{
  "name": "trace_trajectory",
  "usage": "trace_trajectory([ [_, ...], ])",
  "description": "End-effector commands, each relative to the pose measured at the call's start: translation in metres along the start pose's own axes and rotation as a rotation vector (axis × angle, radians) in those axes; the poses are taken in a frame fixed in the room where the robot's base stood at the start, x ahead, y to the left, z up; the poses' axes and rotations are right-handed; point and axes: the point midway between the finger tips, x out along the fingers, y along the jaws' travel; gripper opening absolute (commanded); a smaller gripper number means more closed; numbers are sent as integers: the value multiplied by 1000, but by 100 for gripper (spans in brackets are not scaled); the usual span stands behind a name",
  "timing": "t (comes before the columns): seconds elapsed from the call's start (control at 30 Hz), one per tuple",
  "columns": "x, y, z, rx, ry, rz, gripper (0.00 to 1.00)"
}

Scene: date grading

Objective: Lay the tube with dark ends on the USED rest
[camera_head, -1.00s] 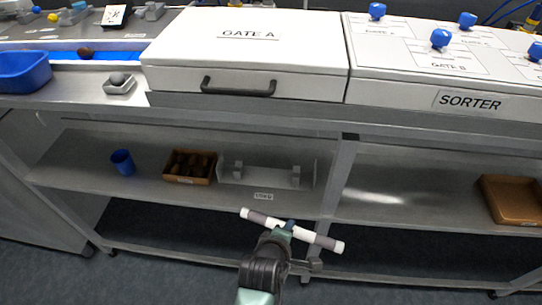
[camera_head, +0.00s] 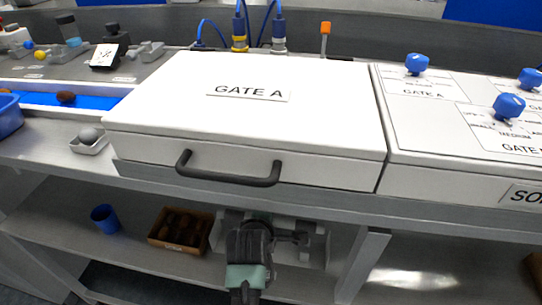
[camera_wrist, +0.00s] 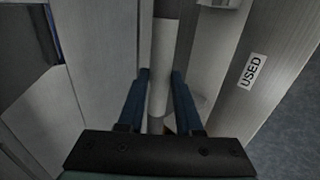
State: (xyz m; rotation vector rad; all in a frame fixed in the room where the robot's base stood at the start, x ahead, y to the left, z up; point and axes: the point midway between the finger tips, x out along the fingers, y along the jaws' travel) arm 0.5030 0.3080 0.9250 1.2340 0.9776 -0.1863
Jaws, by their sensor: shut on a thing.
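My gripper (camera_head: 250,228) reaches in at the lower shelf, in front of the USED rest. In the wrist view its two blue fingers (camera_wrist: 162,95) are shut on a pale tube (camera_wrist: 164,45), which runs between them. The USED rest (camera_head: 318,246), a grey bracket with upright supports, stands on the shelf behind and partly hidden by my gripper. The USED label (camera_wrist: 252,70) shows right of the fingers in the wrist view. Whether the tube touches the rest cannot be told.
A brown box (camera_head: 160,243) with dark contents stands left of the rest, and a blue cup (camera_head: 105,218) is farther left. The counter with the GATE A cover (camera_head: 245,110) and its dark handle (camera_head: 228,180) overhangs the shelf. A post (camera_head: 362,262) stands at the right.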

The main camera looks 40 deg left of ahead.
Motion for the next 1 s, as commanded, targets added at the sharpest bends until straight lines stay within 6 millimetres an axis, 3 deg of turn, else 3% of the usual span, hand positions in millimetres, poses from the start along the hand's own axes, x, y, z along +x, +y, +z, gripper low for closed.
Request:
trace_trajectory([
  [0.1,18,-19,0,1,0,-4,0],
  [0.5,53,-54,0,-1,0,-2,0],
  [0.8,59,-59,0,0,0,1,0],
  [0.83,59,-59,0,0,0,1,38],
  [1.0,59,-59,0,0,0,1,64],
])
